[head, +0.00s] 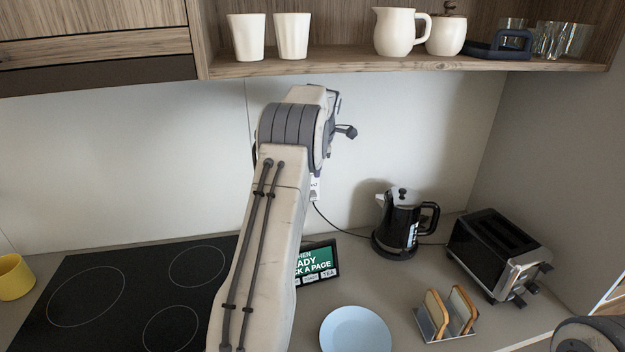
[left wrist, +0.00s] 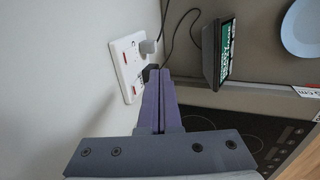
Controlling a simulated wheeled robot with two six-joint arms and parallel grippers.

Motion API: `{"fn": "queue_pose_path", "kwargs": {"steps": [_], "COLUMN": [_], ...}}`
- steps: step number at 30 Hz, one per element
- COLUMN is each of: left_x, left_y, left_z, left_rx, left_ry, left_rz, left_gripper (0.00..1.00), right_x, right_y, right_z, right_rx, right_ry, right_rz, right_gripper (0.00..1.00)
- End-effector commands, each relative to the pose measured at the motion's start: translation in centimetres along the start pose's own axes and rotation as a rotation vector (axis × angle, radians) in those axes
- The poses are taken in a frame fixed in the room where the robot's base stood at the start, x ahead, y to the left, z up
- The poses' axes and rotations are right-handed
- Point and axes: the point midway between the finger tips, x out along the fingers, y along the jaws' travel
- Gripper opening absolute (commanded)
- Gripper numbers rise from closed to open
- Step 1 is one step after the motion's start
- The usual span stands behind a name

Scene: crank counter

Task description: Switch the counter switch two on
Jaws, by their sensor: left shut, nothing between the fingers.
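A white wall socket plate (left wrist: 127,62) with small red-marked switches shows in the left wrist view, left of the fingertips. In the head view my left arm hides most of the plate and the gripper's fingers. My right gripper is out of view.
A tablet (head: 318,262), a black kettle (head: 398,240), a toaster (head: 492,252), a toast rack (head: 441,322) and a blue plate (head: 355,330) stand on the counter. The hob (head: 120,290) is at left. A shelf (head: 340,60) with cups and jugs overhangs above.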

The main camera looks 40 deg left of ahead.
Motion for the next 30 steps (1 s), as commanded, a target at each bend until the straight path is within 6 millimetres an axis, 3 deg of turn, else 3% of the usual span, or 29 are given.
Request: {"fn": "queue_pose_path", "kwargs": {"steps": [11,19,30], "left_x": [7.7,8.8,9.4], "left_y": [0.2,2.7,3.5], "left_z": [0.0,0.1,0.0], "left_rx": [0.000,0.001,0.002], "left_ry": [0.000,-0.001,-0.001], "left_rz": [-0.003,0.000,-0.001], "left_gripper": [0.00,0.00,0.00], "right_x": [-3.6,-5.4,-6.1], "right_y": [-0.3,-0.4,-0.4], "right_z": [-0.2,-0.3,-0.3], "right_rx": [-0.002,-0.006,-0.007], "right_ry": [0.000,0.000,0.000], "right_rz": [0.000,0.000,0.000], "right_gripper": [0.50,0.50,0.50]}}
